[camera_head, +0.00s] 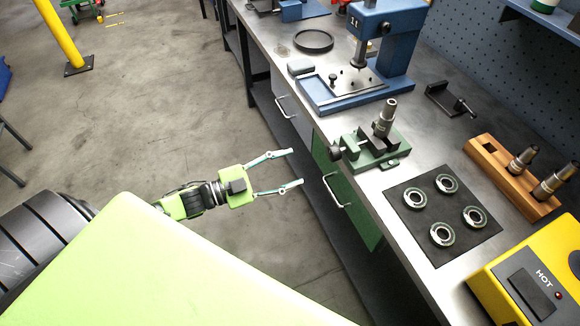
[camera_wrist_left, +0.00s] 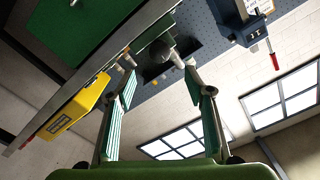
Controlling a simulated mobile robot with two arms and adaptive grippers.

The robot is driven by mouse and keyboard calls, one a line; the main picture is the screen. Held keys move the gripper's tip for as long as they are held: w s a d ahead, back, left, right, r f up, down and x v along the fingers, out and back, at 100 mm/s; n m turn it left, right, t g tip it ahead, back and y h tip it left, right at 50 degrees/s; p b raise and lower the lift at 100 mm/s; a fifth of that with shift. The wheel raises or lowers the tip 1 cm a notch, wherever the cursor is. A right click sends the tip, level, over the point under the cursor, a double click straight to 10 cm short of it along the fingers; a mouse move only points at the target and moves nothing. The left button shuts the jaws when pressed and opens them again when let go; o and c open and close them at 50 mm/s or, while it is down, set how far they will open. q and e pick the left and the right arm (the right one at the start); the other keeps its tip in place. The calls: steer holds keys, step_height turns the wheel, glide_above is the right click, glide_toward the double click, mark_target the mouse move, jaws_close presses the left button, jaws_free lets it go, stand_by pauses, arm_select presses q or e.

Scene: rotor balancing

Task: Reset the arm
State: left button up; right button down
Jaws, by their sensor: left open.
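My left gripper (camera_head: 297,168) is open and empty in the head view. It is off the front of the workbench, in front of the green drawer cabinet (camera_head: 345,195), with its fingers pointing right toward the bench. In the left wrist view its two fingers (camera_wrist_left: 152,60) are spread with nothing held between them. My right gripper is not in either view.
The bench (camera_head: 405,235) carries a blue press (camera_head: 385,45), a green vise (camera_head: 370,150) holding a metal part, a dark mat (camera_head: 411,207) with several rings, a wooden block (camera_head: 512,178) and a yellow HOT heater (camera_head: 545,270). A yellow post (camera_head: 60,35) stands at left. Open floor lies between.

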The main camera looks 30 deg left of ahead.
arm_select(q)
steer(key=s+a+f+n+g+y, duration=0.1)
steer(key=a+f+n+y, duration=0.15)
steer(key=f, duration=0.55)
steer(key=s+a+f+n+y, duration=0.2)
steer(key=a+f+y, duration=0.1)
steer(key=f, duration=0.4)
steer(key=s+a+f+n+g+y, duration=0.1)
steer(key=a+f+n+y, duration=0.15)
steer(key=f, duration=0.55)
steer(key=s+f+n+g+y, duration=0.3)
steer(key=s+f+g, duration=0.1)
steer(key=s+f, duration=0.95)
steer(key=s+d+f+n+g, duration=0.1)
steer(key=s+d+f+g, duration=0.2)
steer(key=s, duration=0.8)
steer(key=s+d+f+g, duration=0.4)
steer(key=s+d+f, duration=0.2)
steer(key=s, duration=0.6)
step_height(320, 180, down, 3)
steer(key=shift+d+r+n, duration=0.2)
steer(key=shift+d+n, duration=0.2)
